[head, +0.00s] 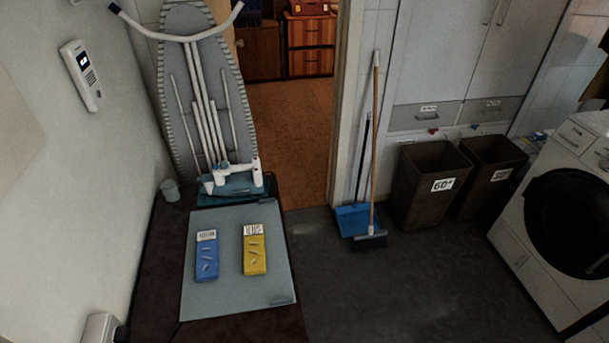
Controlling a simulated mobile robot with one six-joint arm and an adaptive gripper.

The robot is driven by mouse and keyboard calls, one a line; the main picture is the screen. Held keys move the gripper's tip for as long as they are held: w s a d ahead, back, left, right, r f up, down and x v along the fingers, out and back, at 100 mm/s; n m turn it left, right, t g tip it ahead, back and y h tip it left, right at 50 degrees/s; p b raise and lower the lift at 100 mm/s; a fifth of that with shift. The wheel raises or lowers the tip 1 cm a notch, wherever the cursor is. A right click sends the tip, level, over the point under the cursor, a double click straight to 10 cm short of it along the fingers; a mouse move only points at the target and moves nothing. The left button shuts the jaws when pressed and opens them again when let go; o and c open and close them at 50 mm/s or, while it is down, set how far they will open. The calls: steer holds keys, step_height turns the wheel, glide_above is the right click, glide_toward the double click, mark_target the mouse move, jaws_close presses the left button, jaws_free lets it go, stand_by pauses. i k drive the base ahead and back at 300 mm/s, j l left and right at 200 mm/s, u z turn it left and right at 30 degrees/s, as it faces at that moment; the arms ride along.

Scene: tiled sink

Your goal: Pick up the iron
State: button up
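A white and teal object that looks like the iron (232,176) is at the far end of the dark brown table. It sits on a teal base (236,194), right in front of the folded ironing board's (196,80) legs. It is small and dim in the head view, so its handle and exact pose are hard to make out. My gripper is not in view.
A grey mat (222,295) on the table (158,262) holds a blue packet (207,258) and a yellow packet (254,252). A small cup (170,191) stands left of the iron. A broom (374,150), brown bins (420,205) and a washing machine (560,250) are right; floor between is clear.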

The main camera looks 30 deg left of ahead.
mark_target(249, 183)
steer(key=i+l+u, duration=0.35)
steer(key=i, duration=0.3)
steer(key=i+l+u, duration=0.4)
steer(key=i+l, duration=0.2)
steer(key=i+j+u, duration=0.15)
steer(key=i+u, duration=0.15)
steer(key=u, duration=0.2)
steer(key=i+u, duration=0.3)
steer(key=u, duration=0.15)
steer(key=i+u, duration=0.35)
steer(key=u, duration=0.15)
steer(key=i+l+u, duration=0.25)
steer(key=u, duration=0.2)
steer(key=i+l+u, duration=0.3)
steer(key=u, duration=0.2)
steer(key=i+l+u, duration=0.2)
steer(key=u, duration=0.2)
steer(key=i+l+u, duration=0.55)
steer(key=l+u, duration=0.25)
steer(key=j, duration=0.1)
